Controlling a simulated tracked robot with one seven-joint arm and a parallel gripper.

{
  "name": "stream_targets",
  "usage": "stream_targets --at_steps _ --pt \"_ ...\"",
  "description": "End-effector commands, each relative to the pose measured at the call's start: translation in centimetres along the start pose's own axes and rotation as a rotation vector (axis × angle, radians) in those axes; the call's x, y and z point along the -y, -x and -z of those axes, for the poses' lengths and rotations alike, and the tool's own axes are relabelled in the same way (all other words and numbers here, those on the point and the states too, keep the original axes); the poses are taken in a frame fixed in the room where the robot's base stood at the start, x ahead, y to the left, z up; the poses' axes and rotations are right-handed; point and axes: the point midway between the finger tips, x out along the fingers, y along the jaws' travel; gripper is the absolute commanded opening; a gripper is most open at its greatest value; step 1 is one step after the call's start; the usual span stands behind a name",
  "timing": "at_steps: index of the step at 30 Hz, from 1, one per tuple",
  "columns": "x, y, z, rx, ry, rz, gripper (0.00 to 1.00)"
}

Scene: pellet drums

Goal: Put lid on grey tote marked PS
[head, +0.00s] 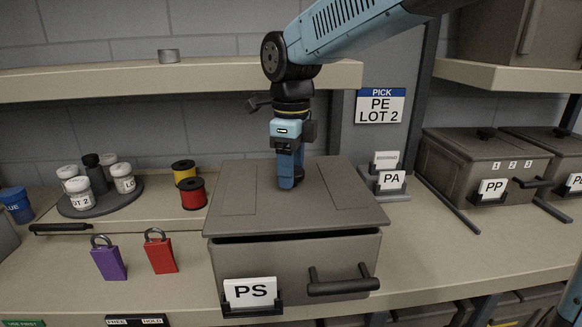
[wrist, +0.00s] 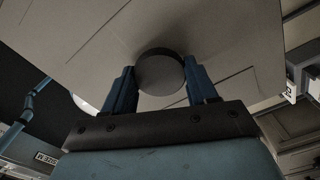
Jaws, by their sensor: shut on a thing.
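The grey tote marked PS (head: 296,268) stands on the bench at the front centre, with a white PS card and a dark handle on its front. The grey lid (head: 335,205) is over its top; a dark gap shows along the front edge, so I cannot tell whether it is fully seated. My gripper (head: 286,183) points down at the middle of the lid. In the wrist view my gripper's two blue fingers (wrist: 162,88) are shut on the lid's round dark knob (wrist: 160,72), and the lid (wrist: 215,35) fills much of the picture.
A lidded tote marked PP (head: 480,165) stands at the right, beside a PA card holder (head: 391,180). At the left are a purple padlock (head: 108,262), a red padlock (head: 160,254), spools (head: 192,192) and a round tray of jars (head: 98,208). A shelf (head: 120,80) runs behind my arm.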

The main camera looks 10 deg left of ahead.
Motion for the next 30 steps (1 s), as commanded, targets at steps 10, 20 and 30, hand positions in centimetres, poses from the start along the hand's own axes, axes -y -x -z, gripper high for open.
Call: stream_targets --at_steps 10,20,30 --pt "0.0 0.0 0.0 0.0 0.001 0.0 0.0" --pt "-0.1 -0.7 -0.1 0.0 0.002 0.0 0.0" --pt "-0.1 -1.5 -0.1 0.0 0.002 0.0 0.0"
